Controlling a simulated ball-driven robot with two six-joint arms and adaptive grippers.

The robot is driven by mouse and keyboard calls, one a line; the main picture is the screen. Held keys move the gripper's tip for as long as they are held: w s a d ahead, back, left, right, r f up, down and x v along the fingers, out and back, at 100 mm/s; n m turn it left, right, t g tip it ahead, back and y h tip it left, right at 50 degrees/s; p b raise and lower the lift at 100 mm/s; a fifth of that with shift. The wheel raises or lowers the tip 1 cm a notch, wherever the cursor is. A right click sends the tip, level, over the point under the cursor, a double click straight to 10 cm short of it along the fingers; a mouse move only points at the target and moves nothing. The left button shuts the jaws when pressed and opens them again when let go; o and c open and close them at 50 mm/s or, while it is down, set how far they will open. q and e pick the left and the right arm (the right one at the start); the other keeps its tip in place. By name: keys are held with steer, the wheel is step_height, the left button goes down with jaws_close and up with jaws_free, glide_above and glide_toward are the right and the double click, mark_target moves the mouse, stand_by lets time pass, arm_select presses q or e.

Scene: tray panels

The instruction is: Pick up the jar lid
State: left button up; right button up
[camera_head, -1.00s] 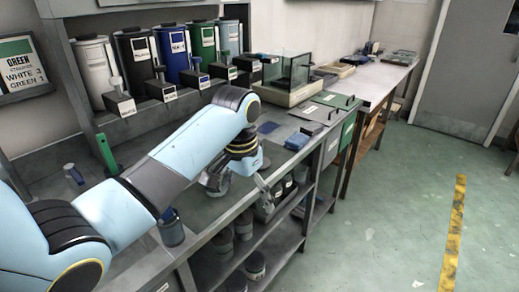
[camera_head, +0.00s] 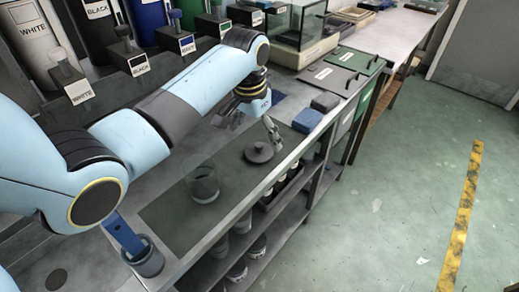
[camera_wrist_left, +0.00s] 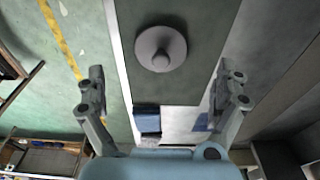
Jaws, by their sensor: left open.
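The jar lid is a dark grey disc with a round knob on top (camera_head: 258,153). It lies flat on the dark mat (camera_head: 165,212) near the bench's front edge, with its knob up. In the left wrist view the lid (camera_wrist_left: 161,49) is beyond my fingertips, near the middle. My left gripper (camera_head: 249,129) is open and empty, just behind and above the lid. Its fingers show spread apart in the left wrist view (camera_wrist_left: 160,88), with the lid in line with the gap between them. A clear glass jar (camera_head: 203,183) stands on the mat, left of the lid. My right gripper is out of view.
A blue block (camera_head: 308,121) and a greyer block (camera_head: 325,102) sit right of the mat. A cup (camera_head: 146,260) holding a blue-handled tool stands at the front left. Labelled holders (camera_head: 131,60) and large canisters line the back. Lidded bins (camera_head: 335,78) are at the right.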

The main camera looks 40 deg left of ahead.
mark_target(258, 145)
arm_select(q)
steer(key=shift+w+f, duration=0.15)
steer(key=shift+f, duration=0.35)
steer(key=shift+w+a+f, duration=0.1)
steer(key=shift+f, duration=0.2)
steer(key=f, duration=0.4)
steer(key=shift+w+f, duration=0.2)
steer(key=shift+w, duration=0.15)
steer(key=shift+f, duration=0.15)
steer(key=c, duration=1.1)
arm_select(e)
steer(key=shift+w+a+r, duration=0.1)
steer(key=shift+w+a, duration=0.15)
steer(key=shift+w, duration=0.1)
